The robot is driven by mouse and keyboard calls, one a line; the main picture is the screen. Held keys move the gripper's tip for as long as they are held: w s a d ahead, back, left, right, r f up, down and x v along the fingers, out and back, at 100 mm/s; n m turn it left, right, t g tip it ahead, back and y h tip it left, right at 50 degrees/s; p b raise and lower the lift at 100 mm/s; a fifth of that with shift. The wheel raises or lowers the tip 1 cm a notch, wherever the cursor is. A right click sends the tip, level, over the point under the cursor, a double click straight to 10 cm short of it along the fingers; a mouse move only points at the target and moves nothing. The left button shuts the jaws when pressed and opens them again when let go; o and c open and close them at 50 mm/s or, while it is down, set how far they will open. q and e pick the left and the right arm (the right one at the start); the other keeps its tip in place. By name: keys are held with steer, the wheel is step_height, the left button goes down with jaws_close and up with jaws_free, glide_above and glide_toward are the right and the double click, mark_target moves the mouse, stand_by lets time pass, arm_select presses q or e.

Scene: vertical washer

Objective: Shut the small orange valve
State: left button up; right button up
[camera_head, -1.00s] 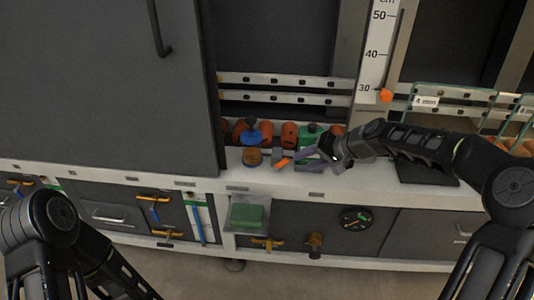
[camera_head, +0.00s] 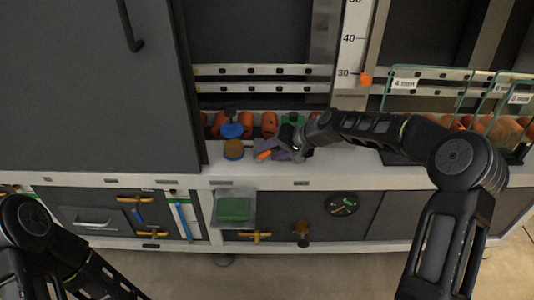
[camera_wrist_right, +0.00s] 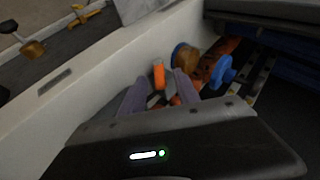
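The small orange valve handle (camera_head: 264,155) is on the white ledge, right of a brown knob. It also shows in the right wrist view (camera_wrist_right: 158,76), pointing up in the picture. My right gripper (camera_head: 277,152) is at the handle, coming from the right. In the wrist view its two purple-grey fingers (camera_wrist_right: 157,86) are apart, one on each side of the handle. I cannot tell whether they touch it. The valve's lower part is partly hidden. My left arm shows at the lower left, but its gripper is out of view.
Close beside the valve are a brown knob (camera_head: 234,149) and a blue knob (camera_head: 232,130). Orange round parts (camera_head: 269,124) line the ledge behind. Glass panels (camera_head: 430,86) stand at the right. Yellow handles and a gauge (camera_head: 341,204) are on the lower front.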

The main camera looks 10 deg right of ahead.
steer(key=shift+x, duration=1.1)
jaws_close()
